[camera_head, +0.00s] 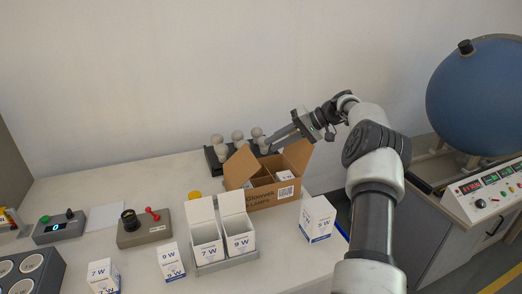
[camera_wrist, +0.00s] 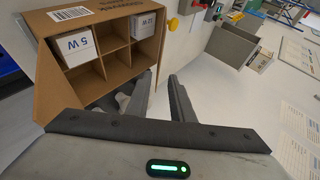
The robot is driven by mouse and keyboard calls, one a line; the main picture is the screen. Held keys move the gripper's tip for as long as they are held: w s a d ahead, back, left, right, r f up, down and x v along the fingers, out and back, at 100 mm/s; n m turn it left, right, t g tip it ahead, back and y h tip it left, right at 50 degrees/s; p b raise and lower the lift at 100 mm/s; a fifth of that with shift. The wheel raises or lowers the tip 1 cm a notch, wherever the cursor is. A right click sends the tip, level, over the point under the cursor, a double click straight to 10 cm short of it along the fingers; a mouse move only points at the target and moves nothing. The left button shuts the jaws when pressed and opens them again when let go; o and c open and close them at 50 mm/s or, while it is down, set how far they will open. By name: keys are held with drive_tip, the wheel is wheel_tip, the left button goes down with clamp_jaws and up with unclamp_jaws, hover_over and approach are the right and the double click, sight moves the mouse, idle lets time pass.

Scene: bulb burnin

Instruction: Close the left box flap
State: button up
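The brown cardboard box (camera_head: 262,203) stands on the table with its divided inside showing; it also shows inverted in the wrist view (camera_wrist: 105,14). Its left flap (camera_head: 240,167) stands raised at the box's left side in the head view. In the wrist view that flap cannot be told clearly from the box's side. The right flap (camera_head: 298,156) is also raised and shows at the left in the wrist view (camera_wrist: 52,92). My gripper (camera_head: 268,148) is above the back of the box, right of the left flap. In the wrist view its fingers (camera_wrist: 160,88) are apart, with nothing between them.
A rack of white bulbs (camera_head: 238,142) stands close behind the box. Two open white cartons (camera_head: 207,230) stand in front, a closed carton (camera_head: 318,217) at the front right. Cartons (camera_wrist: 76,48) sit in the box. The table left of the box holds a yellow button (camera_head: 195,196).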

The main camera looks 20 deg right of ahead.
drive_tip(key=shift+v, duration=1.5)
drive_tip(key=shift+c, duration=0.9)
drive_tip(key=a+g+h+p, duration=0.1)
drive_tip(key=a+h, duration=0.1)
drive_tip(key=a, duration=0.1)
drive_tip(key=a+g+h+p, duration=0.1)
drive_tip(key=a+h, duration=0.1)
drive_tip(key=a, duration=0.2)
drive_tip(key=w+a+r+g+h+p, duration=0.1)
drive_tip(key=a+h+p, duration=0.1)
drive_tip(key=a, duration=0.2)
drive_tip(key=shift+n, duration=0.3)
clamp_jaws()
drive_tip(key=a+r+n+t+h+p, duration=0.1)
drive_tip(key=a+r+h+p, duration=0.2)
drive_tip(key=a+r+h, duration=0.4)
approach(251, 155)
drive_tip(key=w+f, duration=0.1)
drive_tip(key=f, duration=0.1)
drive_tip(key=shift+w+d+f, duration=0.15)
drive_tip(key=shift+d+f, duration=0.3)
drive_tip(key=shift+f, duration=0.35)
drive_tip(key=shift+w+d+f, duration=0.1)
drive_tip(key=shift+d+f, duration=0.35)
drive_tip(key=shift+f, duration=0.3)
